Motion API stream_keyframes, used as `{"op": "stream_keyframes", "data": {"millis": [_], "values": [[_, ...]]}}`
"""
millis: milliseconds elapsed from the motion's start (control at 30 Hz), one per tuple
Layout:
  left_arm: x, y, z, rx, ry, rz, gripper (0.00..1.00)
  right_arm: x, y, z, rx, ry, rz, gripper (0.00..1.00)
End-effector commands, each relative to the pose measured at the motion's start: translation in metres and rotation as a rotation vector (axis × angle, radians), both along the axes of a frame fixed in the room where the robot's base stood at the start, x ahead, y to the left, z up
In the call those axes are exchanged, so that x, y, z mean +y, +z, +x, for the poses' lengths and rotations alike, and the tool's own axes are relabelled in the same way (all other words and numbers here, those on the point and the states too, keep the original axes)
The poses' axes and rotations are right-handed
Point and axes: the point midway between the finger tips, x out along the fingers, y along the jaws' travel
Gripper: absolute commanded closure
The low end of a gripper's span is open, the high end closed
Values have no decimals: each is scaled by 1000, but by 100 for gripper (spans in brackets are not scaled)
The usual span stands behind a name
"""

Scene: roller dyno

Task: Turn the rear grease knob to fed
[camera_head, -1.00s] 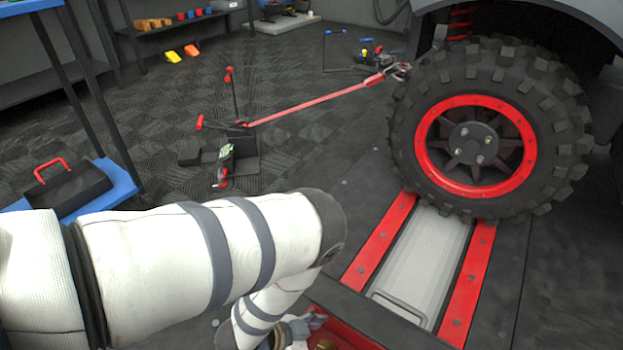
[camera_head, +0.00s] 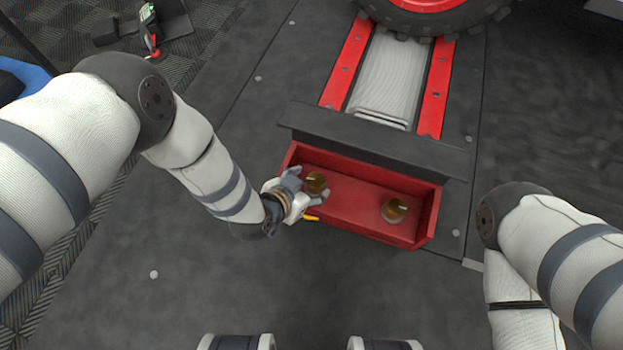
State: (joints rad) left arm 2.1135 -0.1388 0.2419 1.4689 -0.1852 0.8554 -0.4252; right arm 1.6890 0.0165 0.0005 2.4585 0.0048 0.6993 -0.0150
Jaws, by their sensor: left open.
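Two brass-coloured round knobs, each with a pale line on top, sit in a red open box: a left knob (camera_head: 316,181) and a right knob (camera_head: 394,210). The frames do not show which one is the rear grease knob. The red box (camera_head: 356,200) is in the middle of the head view. My left gripper (camera_head: 309,182) is open at the box's left end, with its fingertips on either side of the left knob. I cannot tell whether they touch it. My right arm shows at the right edge; its gripper is out of view.
A dark plate (camera_head: 375,140) overhangs the box's far side. Beyond it lie the roller (camera_head: 388,80) between red rails and the tyre (camera_head: 437,15). A small yellow piece (camera_head: 311,218) shows at the box's near left edge. The floor in front is clear.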

Motion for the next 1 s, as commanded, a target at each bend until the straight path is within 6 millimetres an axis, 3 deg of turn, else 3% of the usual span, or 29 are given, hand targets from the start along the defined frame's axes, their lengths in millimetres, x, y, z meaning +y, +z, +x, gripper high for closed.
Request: {"op": "stream_keyframes", "data": {"millis": [33, 200, 567, 800, 1000], "values": [[-5, -16, 7, 2, 0, -2, 40, 0, -9, -2, 14, 1, 2, 60], [-16, -33, 25, 1, 1, 0, 40, 2, -22, -1, 20, 3, 5, 60], [-20, -37, 31, 0, 1, 1, 40, 3, -24, 0, 21, 4, 7, 60], [-19, -37, 31, 0, 1, 1, 89, 3, -24, 0, 20, 4, 7, 60], [-19, -37, 33, -2, -57, -1, 89, 3, -27, 0, 21, 4, 8, 60]]}}
